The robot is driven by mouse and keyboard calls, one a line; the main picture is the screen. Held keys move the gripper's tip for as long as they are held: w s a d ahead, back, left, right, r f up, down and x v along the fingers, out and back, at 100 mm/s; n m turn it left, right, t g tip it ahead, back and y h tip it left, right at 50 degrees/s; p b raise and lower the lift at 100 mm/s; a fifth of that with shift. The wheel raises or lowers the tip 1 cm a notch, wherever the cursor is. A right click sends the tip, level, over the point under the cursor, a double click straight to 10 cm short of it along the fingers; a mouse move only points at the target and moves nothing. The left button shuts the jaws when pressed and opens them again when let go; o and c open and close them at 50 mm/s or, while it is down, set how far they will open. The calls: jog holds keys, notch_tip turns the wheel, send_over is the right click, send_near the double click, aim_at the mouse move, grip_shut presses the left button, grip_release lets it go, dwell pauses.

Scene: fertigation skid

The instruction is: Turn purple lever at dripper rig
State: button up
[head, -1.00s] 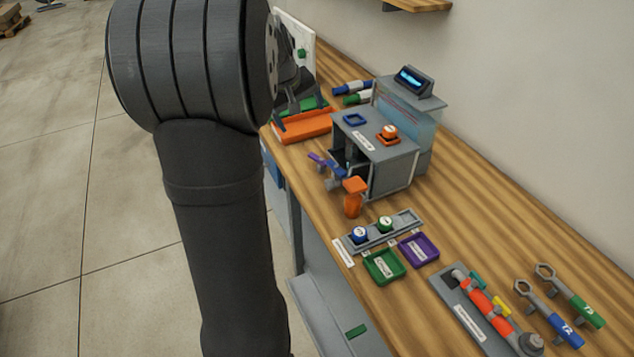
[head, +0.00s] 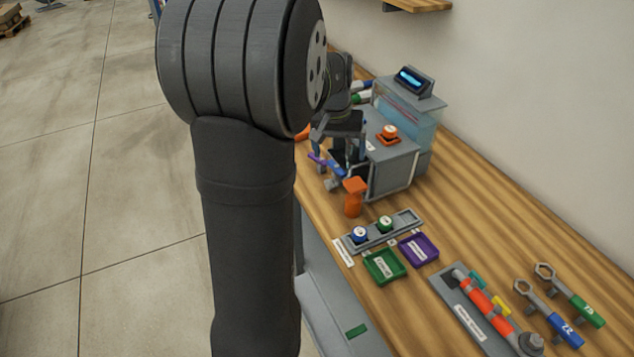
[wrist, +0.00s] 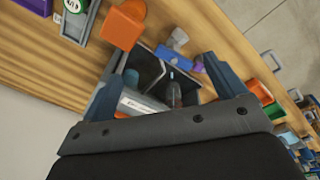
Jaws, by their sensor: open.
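The purple lever (head: 315,158) projects from the left side of the grey dripper rig (head: 392,168), beside a blue lever (head: 331,167). My gripper (head: 340,148) is open and empty, over the near left edge of the rig, just above and behind the levers. In the wrist view my gripper (wrist: 163,75) has its fingers spread wide. The blue lever (wrist: 178,50) shows just beyond the fingertips, and a small part of the purple lever (wrist: 197,64) shows close to the right finger, mostly hidden by it. I cannot tell whether they touch.
An orange-topped post (head: 354,196) stands close in front of the rig. Nearer are a grey rack with two bottles (head: 408,216), a green tray (head: 384,267) and a purple tray (head: 419,249). Wrenches (head: 552,310) lie at the right. The bench's right middle is clear.

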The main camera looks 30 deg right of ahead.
aim_at(352, 180)
jog(key=s+f+m, duration=0.1)
jog(key=s+d+f+m+y, duration=0.1)
jog(key=s+f, duration=0.1)
jog(key=s+d+f+m, duration=0.1)
jog(key=s+m, duration=0.1)
jog(key=shift+s+f+y, duration=0.15)
jog(key=shift+s+y, duration=0.05)
jog(key=shift+y, duration=0.1)
jog(key=s+a+r+n, duration=0.1)
jog(key=s+a+r, duration=0.1)
jog(key=a, duration=0.4)
jog(key=s+a+r+n+t+h, duration=0.1)
jog(key=s+a+r, duration=0.2)
jog(key=a, duration=0.4)
jog(key=shift+r, duration=0.8)
jog(key=shift+d, duration=0.1)
